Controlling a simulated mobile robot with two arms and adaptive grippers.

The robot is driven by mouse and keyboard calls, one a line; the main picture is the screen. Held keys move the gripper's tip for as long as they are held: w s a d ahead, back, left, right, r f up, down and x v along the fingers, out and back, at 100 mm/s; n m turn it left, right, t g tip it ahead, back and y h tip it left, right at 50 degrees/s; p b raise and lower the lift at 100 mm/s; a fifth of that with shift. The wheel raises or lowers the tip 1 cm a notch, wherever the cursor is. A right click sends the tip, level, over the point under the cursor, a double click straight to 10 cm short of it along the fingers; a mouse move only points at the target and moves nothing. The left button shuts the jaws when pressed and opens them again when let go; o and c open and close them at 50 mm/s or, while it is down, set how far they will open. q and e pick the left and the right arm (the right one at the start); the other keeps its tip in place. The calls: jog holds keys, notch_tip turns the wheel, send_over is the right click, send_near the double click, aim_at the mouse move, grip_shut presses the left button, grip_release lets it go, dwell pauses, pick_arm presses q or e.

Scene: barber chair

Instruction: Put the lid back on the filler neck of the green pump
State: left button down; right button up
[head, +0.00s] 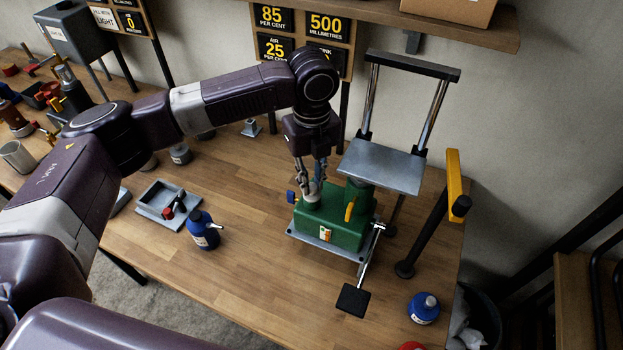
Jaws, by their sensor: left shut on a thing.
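The green pump (345,231) stands on a grey base plate on the wooden bench, under a small metal seat. My left gripper (313,186) points down over the left part of the pump's top. It is shut on a small grey lid (312,198) at the filler neck. The fingers partly cover the lid and neck, so I cannot tell whether the lid is seated or just above it. My right gripper is not in view.
The metal seat (382,168) with its chrome posts stands close to the right of my left gripper. A pedal (353,300) sticks out in front. A blue bottle (203,230) and a grey tray (160,200) are at left.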

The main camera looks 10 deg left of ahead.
pick_arm(q)
jog(key=c, duration=1.3)
grip_release()
jog(key=shift+r, duration=0.1)
jog(key=shift+r, duration=3.4)
